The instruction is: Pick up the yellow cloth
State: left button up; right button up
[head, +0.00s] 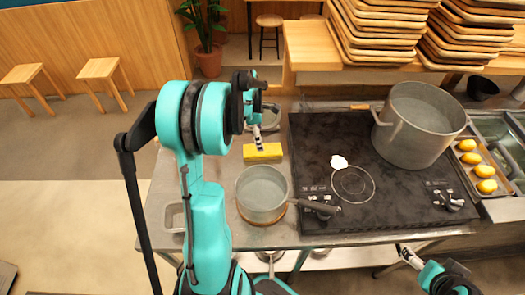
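The yellow cloth (264,154) lies flat, like a small block, on the grey metal counter (160,195), left of the black cooktop. My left gripper (259,144) points down at the cloth's back edge, just above it or touching it. I cannot tell which, nor whether its fingers are apart. My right gripper (407,253) is low at the front right, beyond the counter's front edge and far from the cloth. Its finger opening is too small to make out.
A grey saucepan (262,190) stands just in front of the cloth, its handle reaching right. A large pot (418,125) stands on the cooktop (310,150), with a white patch (339,161) nearby. Stacked wooden trays (370,30) and a tray of yellow items (467,170) are at right.

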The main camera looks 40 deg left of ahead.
pick_arm(q)
jog(key=f+b, duration=0.1)
jog(key=f, duration=0.3)
jog(key=d+f+b, duration=0.1)
jog(key=f, duration=0.1)
jog(key=shift+w+f+b, duration=0.1)
jog(key=shift+f+b, duration=0.2)
jog(key=shift+w+f, duration=0.1)
jog(key=shift+f, duration=0.2)
jog(key=shift+r, duration=0.1)
jog(key=c, duration=1.3)
